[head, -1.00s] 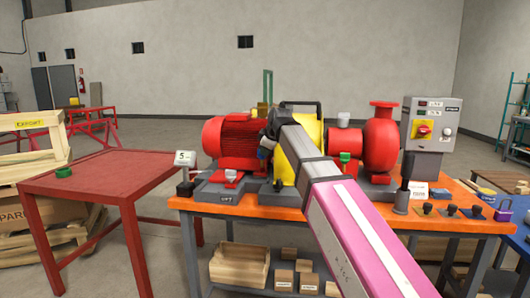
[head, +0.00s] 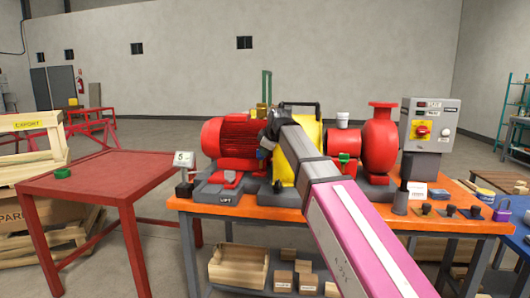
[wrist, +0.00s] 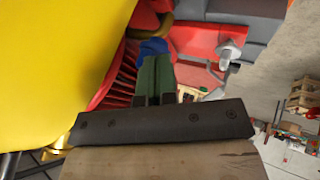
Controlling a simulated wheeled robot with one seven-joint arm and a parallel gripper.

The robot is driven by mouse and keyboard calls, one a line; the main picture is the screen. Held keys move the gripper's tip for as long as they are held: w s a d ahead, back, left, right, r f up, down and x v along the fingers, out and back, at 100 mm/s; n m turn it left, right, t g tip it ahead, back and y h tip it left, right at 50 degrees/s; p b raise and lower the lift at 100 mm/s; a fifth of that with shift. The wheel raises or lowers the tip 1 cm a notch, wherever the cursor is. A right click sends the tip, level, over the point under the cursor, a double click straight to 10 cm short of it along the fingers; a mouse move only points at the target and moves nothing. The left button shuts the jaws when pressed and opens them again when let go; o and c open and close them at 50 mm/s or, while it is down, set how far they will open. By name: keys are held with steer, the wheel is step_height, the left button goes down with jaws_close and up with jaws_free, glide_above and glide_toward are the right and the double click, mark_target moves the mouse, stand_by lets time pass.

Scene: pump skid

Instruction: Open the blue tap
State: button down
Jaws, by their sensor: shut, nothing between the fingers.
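The blue tap (wrist: 152,46) shows as a small blue part just beyond my fingertips in the wrist view, against the red motor. My gripper (wrist: 156,66) is shut, with its two greenish fingers side by side and nothing between them. The fingertips are at or very near the blue part; I cannot tell if they touch. In the head view a small blue spot (head: 262,153) shows beside my gripper (head: 268,139), in front of the red motor (head: 235,139). My arm hides much of the area around it, so the tap's angle is unclear.
A yellow guard (head: 308,135) stands close beside my gripper and fills the left of the wrist view. The red pump (head: 380,140) and a grey control box (head: 430,124) stand to the right on the orange bench (head: 270,211). A mostly bare red table (head: 110,172) is at left.

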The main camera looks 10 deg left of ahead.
steer(key=shift+w+d, duration=0.55)
steer(key=shift+w, duration=0.15)
stand_by(0.9)
steer(key=shift+s, duration=0.1)
stand_by(0.4)
